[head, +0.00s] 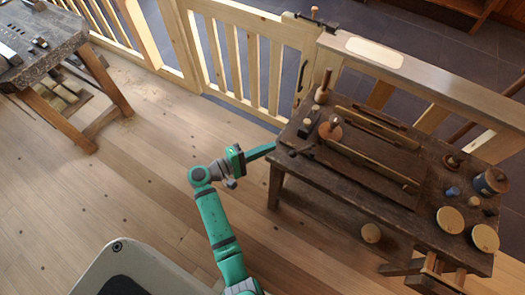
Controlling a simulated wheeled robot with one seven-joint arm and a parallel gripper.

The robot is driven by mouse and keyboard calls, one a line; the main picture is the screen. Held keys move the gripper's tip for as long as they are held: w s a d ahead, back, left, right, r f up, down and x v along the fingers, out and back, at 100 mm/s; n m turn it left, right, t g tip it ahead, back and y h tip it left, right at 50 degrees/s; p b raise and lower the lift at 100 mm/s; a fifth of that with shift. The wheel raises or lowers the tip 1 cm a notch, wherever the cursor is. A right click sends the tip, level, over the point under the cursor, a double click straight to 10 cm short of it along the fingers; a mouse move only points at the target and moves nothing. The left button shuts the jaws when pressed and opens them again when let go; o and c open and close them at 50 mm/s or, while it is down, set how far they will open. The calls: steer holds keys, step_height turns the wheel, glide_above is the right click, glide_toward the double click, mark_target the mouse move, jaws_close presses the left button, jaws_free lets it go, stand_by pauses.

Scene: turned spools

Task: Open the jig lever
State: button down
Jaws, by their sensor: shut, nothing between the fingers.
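My gripper (270,147) is shut and empty, its green fingers pointing right at the left edge of the dark wooden workbench (345,205). A short dark lever-like bar (301,151) lies at the bench's left end, a little to the right of my fingertips, with a visible gap. A long wooden jig (365,160) with raised rails runs across the bench top, with a round reddish-brown knob (330,130) at its left end. An upright wooden handle (323,87) stands at the back left. I cannot tell for sure which of these is the jig lever.
A wooden fence with a gate (262,65) stands behind. Another workbench (45,45) is at upper left. The plank floor left of my arm is clear.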

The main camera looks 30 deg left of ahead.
mark_target(303, 150)
steer(key=x, duration=0.5)
steer(key=shift+w, duration=0.1)
steer(key=shift+w+d, duration=0.1)
steer(key=shift+d, duration=0.25)
steer(key=shift+s+d+r, duration=0.2)
steer(key=shift+s+d, duration=0.35)
steer(key=shift+s, duration=0.15)
steer(key=shift+s+d+r, duration=0.2)
steer(key=shift+s+d, duration=0.3)
steer(key=shift+s, duration=0.15)
steer(key=shift+d, duration=0.1)
